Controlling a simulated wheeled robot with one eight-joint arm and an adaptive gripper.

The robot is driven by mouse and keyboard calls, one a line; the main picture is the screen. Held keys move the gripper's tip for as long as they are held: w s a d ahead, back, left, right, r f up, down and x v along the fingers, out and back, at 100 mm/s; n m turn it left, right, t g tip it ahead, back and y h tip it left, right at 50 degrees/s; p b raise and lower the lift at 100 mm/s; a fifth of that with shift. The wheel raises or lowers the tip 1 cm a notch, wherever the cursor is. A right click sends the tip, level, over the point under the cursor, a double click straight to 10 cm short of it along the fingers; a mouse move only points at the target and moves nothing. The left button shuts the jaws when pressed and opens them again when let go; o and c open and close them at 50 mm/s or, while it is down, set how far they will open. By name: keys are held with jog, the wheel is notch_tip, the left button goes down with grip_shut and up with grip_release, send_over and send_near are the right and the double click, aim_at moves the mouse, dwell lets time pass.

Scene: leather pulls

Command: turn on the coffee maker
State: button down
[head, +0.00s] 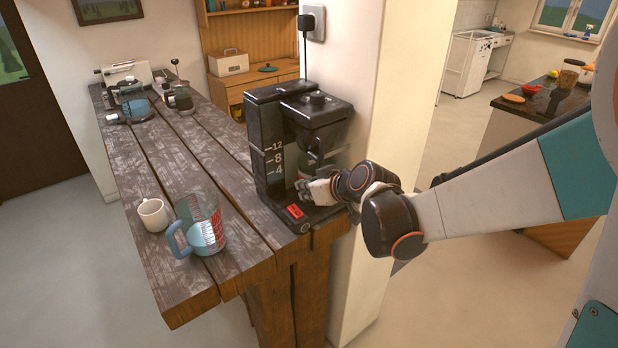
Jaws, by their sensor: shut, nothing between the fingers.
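The black coffee maker (269,140) stands upright at the right front end of the wooden table, beside the wall pillar. My gripper (304,189) is shut and empty, in front of the brewing side and just above and behind the switch in the picture. I cannot tell whether the fingertips touch the machine.
The wooden table (205,150) carries a white mug (153,214) and a measuring jug (207,228) with a blue handle, left of the coffee maker. Other appliances (130,108) stand at its far end. A plug (307,22) and cord are on the pillar (395,90) behind.

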aim_at(296, 211)
jog(key=b+x, duration=0.1)
jog(key=x, duration=0.4)
jog(key=shift+f, duration=0.1)
notch_tip(296, 211, down, 2)
jog(key=shift+f+b, duration=0.15)
jog(key=shift+b, duration=0.2)
jog(key=shift+w+a+f, duration=0.1)
jog(key=shift+w+f, duration=0.05)
jog(key=shift+f, duration=0.4)
